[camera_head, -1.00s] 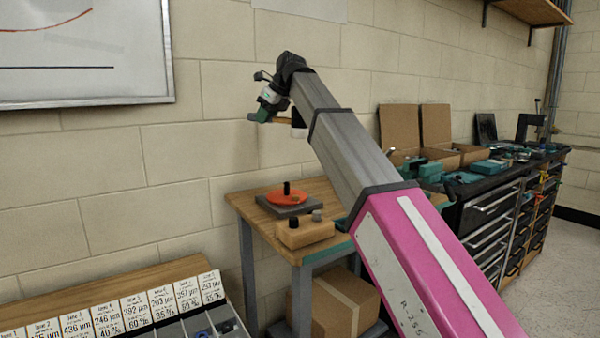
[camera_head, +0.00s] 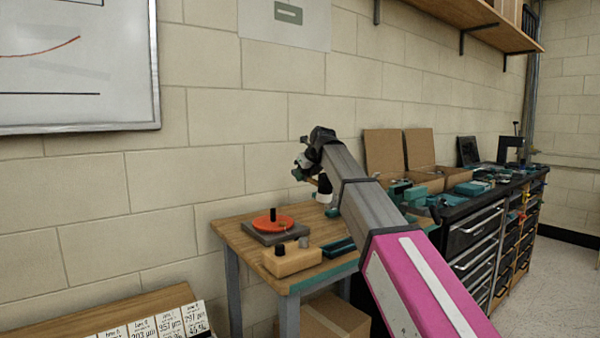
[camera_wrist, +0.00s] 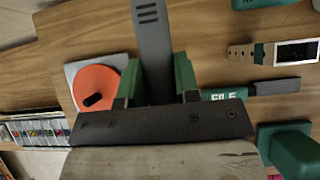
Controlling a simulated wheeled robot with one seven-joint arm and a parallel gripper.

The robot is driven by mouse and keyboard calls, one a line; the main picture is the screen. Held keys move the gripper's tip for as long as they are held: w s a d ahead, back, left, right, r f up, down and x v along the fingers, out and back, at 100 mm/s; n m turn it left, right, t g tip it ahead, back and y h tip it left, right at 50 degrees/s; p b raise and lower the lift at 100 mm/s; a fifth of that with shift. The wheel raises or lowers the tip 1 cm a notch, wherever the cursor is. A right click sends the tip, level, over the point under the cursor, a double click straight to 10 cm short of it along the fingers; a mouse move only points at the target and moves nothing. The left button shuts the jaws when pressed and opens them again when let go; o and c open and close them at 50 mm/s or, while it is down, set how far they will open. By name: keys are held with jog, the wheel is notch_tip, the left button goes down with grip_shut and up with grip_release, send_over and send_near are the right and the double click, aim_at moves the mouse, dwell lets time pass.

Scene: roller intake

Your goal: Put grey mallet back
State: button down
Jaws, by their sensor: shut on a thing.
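My gripper (camera_head: 303,174) hangs above the workbench, near its back and right of the orange disc. In the wrist view its green fingers (camera_wrist: 157,72) are shut on a dark grey slotted strip (camera_wrist: 153,35), which looks like the held mallet's handle. In the head view a tan length and a pale, dark-topped end (camera_head: 323,196) hang beside the gripper, seemingly the mallet's head, but too small to tell. On the bench below, a green label reading FILE (camera_wrist: 222,96) lies beside a dark grey file-like bar (camera_wrist: 272,87). I cannot make out the mallet's own place.
The orange disc (camera_head: 272,223) with a black peg sits on a grey plate. A wooden block (camera_head: 291,262) with a black knob stands at the bench's front. A green block (camera_wrist: 286,145) is at the lower right in the wrist view. Cardboard boxes (camera_head: 430,176) stand right.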

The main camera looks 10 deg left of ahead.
jog(key=shift+f, duration=4.5)
jog(key=c, duration=0.8)
grip_release()
